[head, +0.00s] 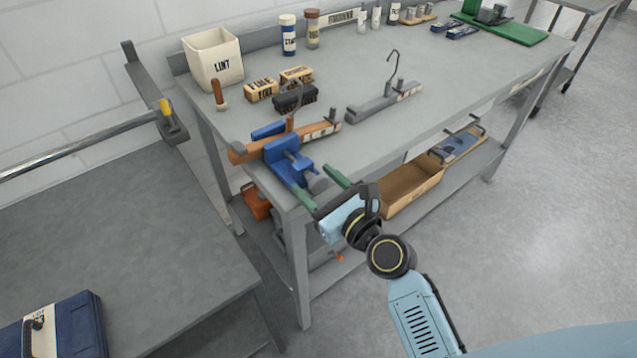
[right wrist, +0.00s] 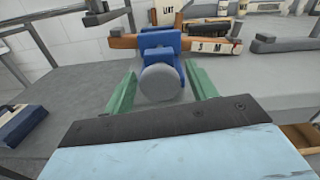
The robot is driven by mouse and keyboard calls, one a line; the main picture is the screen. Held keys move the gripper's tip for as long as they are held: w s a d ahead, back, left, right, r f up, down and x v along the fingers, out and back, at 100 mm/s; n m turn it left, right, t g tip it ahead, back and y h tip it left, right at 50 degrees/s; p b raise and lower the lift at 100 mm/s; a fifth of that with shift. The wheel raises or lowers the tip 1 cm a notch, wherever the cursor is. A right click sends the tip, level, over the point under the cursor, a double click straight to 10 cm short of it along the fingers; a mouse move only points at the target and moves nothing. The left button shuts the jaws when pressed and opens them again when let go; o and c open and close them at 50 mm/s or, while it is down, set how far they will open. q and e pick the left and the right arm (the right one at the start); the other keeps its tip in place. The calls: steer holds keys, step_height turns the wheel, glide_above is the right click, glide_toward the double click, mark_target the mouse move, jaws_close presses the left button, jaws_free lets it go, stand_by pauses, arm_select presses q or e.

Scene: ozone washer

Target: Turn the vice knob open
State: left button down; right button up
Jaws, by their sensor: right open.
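The blue vice (head: 287,163) is mounted at the near left corner of the grey workbench, with a wooden hanger (head: 318,131) across its jaws. Its round grey knob (right wrist: 160,82) faces my right wrist camera, and it also shows in the head view (head: 317,185). My right gripper (head: 320,187) is open, with green fingers. In the right wrist view the fingers (right wrist: 160,88) stand on either side of the knob, with a visible gap on the right; whether either finger touches it I cannot tell. My left gripper is not in view.
The workbench (head: 360,70) holds a white lint bin (head: 213,62), labelled blocks (head: 262,90), a grey hanger (head: 383,101) and bottles (head: 288,36). A cardboard box (head: 408,188) sits on the lower shelf. A dark table (head: 110,240) with a blue case (head: 65,325) stands left.

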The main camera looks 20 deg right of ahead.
steer(key=c, duration=0.9)
